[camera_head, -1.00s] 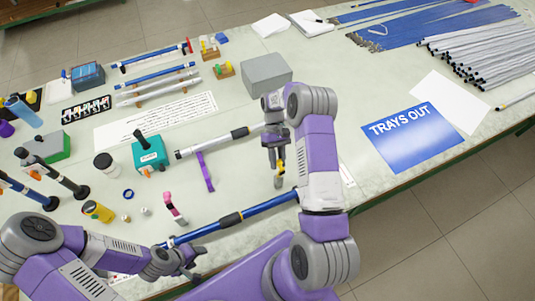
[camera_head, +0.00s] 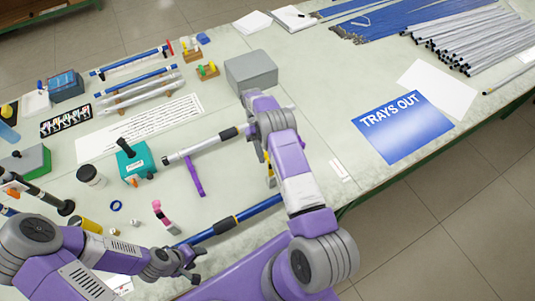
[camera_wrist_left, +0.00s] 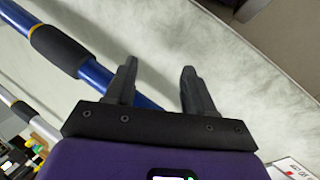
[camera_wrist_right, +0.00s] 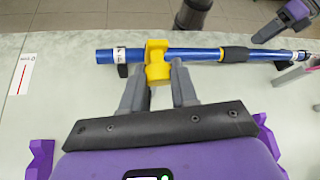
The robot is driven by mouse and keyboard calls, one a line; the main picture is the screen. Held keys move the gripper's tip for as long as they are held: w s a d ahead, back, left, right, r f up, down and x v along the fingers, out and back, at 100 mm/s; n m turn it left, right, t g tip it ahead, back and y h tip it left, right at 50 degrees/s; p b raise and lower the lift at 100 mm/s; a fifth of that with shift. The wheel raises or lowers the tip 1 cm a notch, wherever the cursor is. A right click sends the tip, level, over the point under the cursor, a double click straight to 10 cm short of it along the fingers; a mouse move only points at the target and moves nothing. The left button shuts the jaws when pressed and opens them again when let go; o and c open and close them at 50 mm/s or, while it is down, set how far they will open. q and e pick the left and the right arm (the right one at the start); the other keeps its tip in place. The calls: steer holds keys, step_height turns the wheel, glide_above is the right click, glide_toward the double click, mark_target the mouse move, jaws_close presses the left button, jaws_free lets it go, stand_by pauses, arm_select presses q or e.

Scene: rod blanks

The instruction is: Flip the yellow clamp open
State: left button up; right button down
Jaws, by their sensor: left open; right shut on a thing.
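The yellow clamp (camera_wrist_right: 157,66) sits around the blue rod (camera_wrist_right: 195,53) near the rod's left end in the right wrist view. Part of its yellow shows in the head view (camera_head: 270,173), beside my right arm. My right gripper (camera_wrist_right: 158,84) is shut on the clamp's near part, which lies between its fingertips. In the head view my arm hides most of this gripper. My left gripper (camera_wrist_left: 159,68) is open and empty by the rod's other portion (camera_wrist_left: 95,73); the head view shows it near the front edge (camera_head: 190,268).
A pink-and-black clamp (camera_head: 163,215) and a purple strip (camera_head: 194,175) stand or lie behind the rod. A teal box (camera_head: 134,160), a silver tube (camera_head: 205,145) and a grey box (camera_head: 251,71) are farther back. A blue "TRAYS OUT" sheet (camera_head: 403,127) lies right.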

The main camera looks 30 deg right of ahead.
steer(key=shift+s+a+f, duration=0.1)
steer(key=shift+s+f, duration=0.05)
steer(key=shift+f, duration=0.1)
arm_select(q)
steer(key=shift+s, duration=0.1)
arm_select(e)
steer(key=c, duration=0.9)
jaws_free()
steer(key=shift+r, duration=0.1)
steer(key=shift+o, duration=0.2)
steer(key=shift+r, duration=0.1)
arm_select(q)
steer(key=shift+r+p, duration=0.4)
steer(key=shift+p, duration=0.05)
arm_select(e)
steer(key=shift+r, duration=0.5)
arm_select(q)
step_height(320, 180, up, 8)
steer(key=p, duration=0.8)
steer(key=shift+r, duration=0.15)
arm_select(e)
step_height(320, 180, up, 9)
steer(key=shift+f, duration=0.1)
